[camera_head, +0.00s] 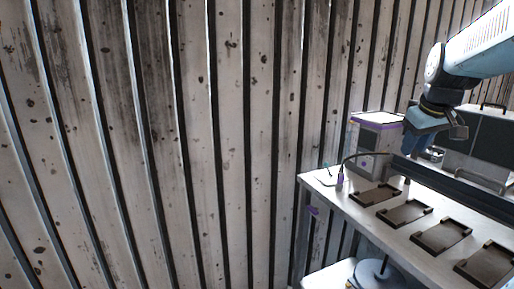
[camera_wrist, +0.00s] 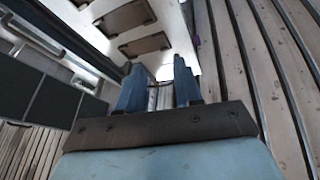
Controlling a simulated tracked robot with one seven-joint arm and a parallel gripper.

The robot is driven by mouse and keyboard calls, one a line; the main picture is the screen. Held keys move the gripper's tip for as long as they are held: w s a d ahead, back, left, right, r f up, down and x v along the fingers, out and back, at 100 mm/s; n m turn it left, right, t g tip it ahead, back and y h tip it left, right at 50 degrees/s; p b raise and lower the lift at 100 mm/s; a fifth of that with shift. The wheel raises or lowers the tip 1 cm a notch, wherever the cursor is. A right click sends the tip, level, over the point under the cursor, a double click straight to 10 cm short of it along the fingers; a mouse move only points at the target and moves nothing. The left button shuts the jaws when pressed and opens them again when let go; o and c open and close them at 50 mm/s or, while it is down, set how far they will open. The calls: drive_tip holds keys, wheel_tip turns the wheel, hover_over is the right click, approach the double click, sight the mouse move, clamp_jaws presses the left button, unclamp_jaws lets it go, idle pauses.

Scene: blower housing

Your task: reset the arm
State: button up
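My gripper (camera_head: 418,142) hangs above the right part of the workbench in the head view, at the end of my white and blue arm. In the wrist view my gripper (camera_wrist: 160,82) shows two blue fingers with a clear gap between them. Nothing is seen between the fingers. The gripper is apart from the bench top, and its fingers point toward the bench.
A white workbench (camera_head: 345,206) carries several dark trays (camera_head: 405,213) in a row. A box with a purple rim (camera_head: 375,125) and a grey case (camera_head: 480,145) stand behind. A stool (camera_head: 380,274) is below. A stained slatted wall (camera_head: 190,130) fills the left.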

drive_tip(key=s+a+f+m, duration=0.1)
drive_tip(key=s+a+f, duration=0.1)
drive_tip(key=s+a, duration=0.5)
drive_tip(key=s+a+f+y, duration=0.1)
drive_tip(key=s+a+f, duration=0.2)
drive_tip(key=s+a, duration=0.5)
drive_tip(key=shift+s+a+m+t, duration=0.2)
drive_tip(key=shift+a+m+t, duration=0.2)
drive_tip(key=shift+a, duration=0.45)
